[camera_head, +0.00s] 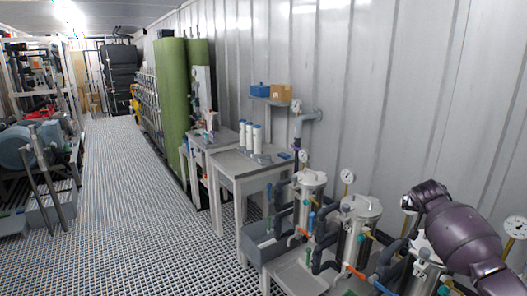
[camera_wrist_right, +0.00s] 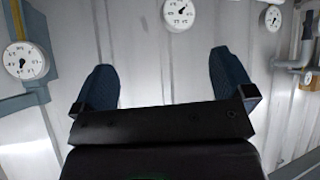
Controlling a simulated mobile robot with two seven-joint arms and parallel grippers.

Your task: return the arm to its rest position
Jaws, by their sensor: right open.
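My right arm (camera_head: 455,230), dark purple, comes in at the lower right of the head view. It is bent, over the row of metal vessels, and covers part of the one nearest me. Its gripper cannot be made out in the head view. In the right wrist view my right gripper (camera_wrist_right: 165,82) shows two blue fingers spread wide apart, with nothing between them. The wall with round gauges lies beyond the fingers. My left arm and left gripper are in neither view.
Steel vessels (camera_head: 357,232) with gauges (camera_head: 347,176) and coloured valves stand along the right wall. White filter cartridges (camera_head: 257,138) stand on a table (camera_head: 240,166) behind them. The grated aisle (camera_head: 125,190) is clear.

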